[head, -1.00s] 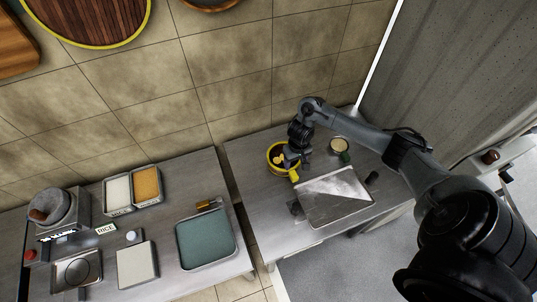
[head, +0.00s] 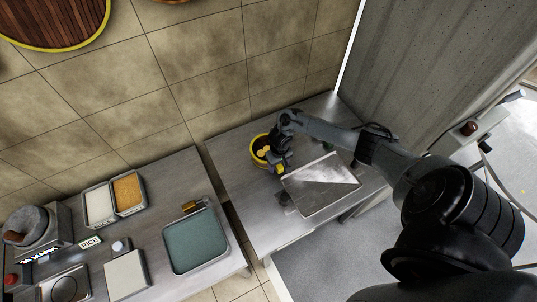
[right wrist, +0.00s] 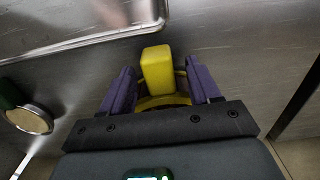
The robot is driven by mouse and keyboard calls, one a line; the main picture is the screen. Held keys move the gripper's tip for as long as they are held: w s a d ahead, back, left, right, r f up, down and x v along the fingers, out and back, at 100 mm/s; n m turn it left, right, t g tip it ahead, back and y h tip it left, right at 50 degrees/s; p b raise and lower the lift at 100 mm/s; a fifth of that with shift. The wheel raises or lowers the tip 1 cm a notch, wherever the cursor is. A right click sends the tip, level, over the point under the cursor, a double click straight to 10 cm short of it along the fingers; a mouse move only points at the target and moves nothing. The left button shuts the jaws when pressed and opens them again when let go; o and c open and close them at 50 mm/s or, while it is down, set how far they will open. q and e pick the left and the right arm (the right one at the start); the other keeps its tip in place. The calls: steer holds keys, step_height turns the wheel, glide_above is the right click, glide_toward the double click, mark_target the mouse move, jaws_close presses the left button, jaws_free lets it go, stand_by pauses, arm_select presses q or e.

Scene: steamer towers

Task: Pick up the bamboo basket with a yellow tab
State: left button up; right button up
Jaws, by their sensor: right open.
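The bamboo basket with yellow bands (head: 254,155) stands on the right-hand metal table, against the wall side. It holds small yellowish pieces. Its yellow tab (head: 279,169) sticks out toward the tray and is partly hidden by my right gripper (head: 277,163). In the right wrist view the tab (right wrist: 157,68) stands between the two purple fingers of my right gripper (right wrist: 160,78), with a gap on each side. A curved yellow band of the basket (right wrist: 160,101) shows below the tab. The right gripper is open and holds nothing. My left gripper is not in view.
A shiny metal tray (head: 320,186) lies just right of the basket. A round, green-sided container (right wrist: 30,119) is also close by. The left table (head: 165,185) holds a green tray (head: 195,243), two food bins and a stone mortar, beyond a gap.

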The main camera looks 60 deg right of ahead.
steer(key=shift+c, duration=0.2)
jaws_close()
stand_by(0.4)
steer(key=shift+r, duration=0.45)
step_height(320, 180, up, 4)
steer(key=shift+s+d+f+p, duration=0.1)
steer(key=shift+s+f+p, duration=0.1)
steer(key=shift+p, duration=0.4)
steer(key=s+d+r+p, duration=0.1)
steer(key=s+d+r, duration=0.1)
steer(key=s+r, duration=0.4)
steer(key=s, duration=0.5)
steer(key=shift+d+r+p, duration=0.15)
steer(key=shift+r+p, duration=0.05)
steer(key=shift+p, duration=0.1)
